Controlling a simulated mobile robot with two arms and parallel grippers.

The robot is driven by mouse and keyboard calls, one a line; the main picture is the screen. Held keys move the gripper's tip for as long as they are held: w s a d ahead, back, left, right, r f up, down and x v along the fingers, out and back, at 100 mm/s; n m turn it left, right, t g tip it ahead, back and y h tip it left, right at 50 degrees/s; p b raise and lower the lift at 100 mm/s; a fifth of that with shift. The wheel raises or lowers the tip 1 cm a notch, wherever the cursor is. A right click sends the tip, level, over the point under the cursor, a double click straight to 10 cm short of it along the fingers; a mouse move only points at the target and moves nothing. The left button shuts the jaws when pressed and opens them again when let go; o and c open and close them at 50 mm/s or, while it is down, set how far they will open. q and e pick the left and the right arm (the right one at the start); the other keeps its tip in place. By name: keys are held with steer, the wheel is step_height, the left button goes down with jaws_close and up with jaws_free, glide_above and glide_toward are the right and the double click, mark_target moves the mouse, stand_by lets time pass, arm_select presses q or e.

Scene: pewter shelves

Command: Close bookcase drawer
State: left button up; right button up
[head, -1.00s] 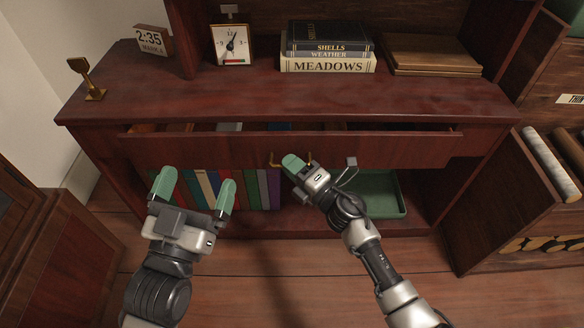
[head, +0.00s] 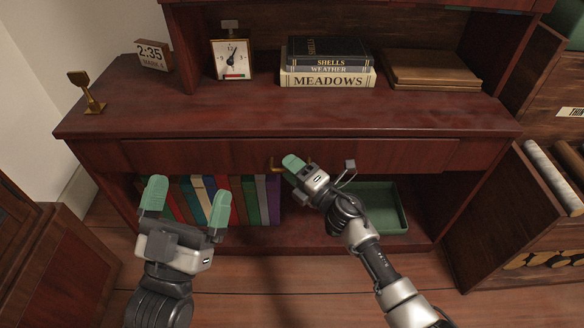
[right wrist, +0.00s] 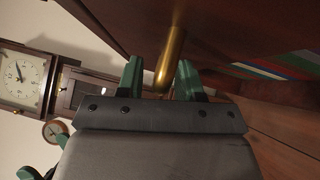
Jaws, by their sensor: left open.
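The bookcase drawer (head: 200,155) is a wide dark red wood front under the bookcase top. It sits flush or nearly flush with the frame, and no drawer interior shows. Its brass handle (head: 275,166) is at the middle, partly hidden by my right gripper (head: 295,166). In the right wrist view the handle (right wrist: 172,55) reaches between the two green fingers, which stand apart, with the handle closer to the right-hand finger. Whether they touch is unclear. My left gripper (head: 187,200) is open and empty, in front of the books, left of the handle.
Upright books (head: 215,195) and a green tray (head: 380,205) sit on the shelf below. A clock (head: 232,60), stacked books (head: 328,78) and wooden boards (head: 432,70) stand on top. An open bin with rolls (head: 550,175) is at right. Cabinet (head: 50,260) stands at left.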

stand_by(0.3)
steer(key=shift+s+d, duration=0.1)
steer(key=shift+s, duration=0.05)
arm_select(q)
steer(key=f+g, duration=0.1)
steer(key=w+f+g+y+p, duration=0.1)
steer(key=f+g, duration=0.1)
steer(key=f+g+p, duration=0.1)
steer(key=f, duration=0.1)
steer(key=shift+w+a+g+y, duration=0.25)
steer(key=shift+w+g+y, duration=0.05)
steer(key=shift+w+g, duration=0.1)
arm_select(e)
steer(key=v, duration=1)
steer(key=shift+d, duration=0.25)
steer(key=shift+s, duration=0.15)
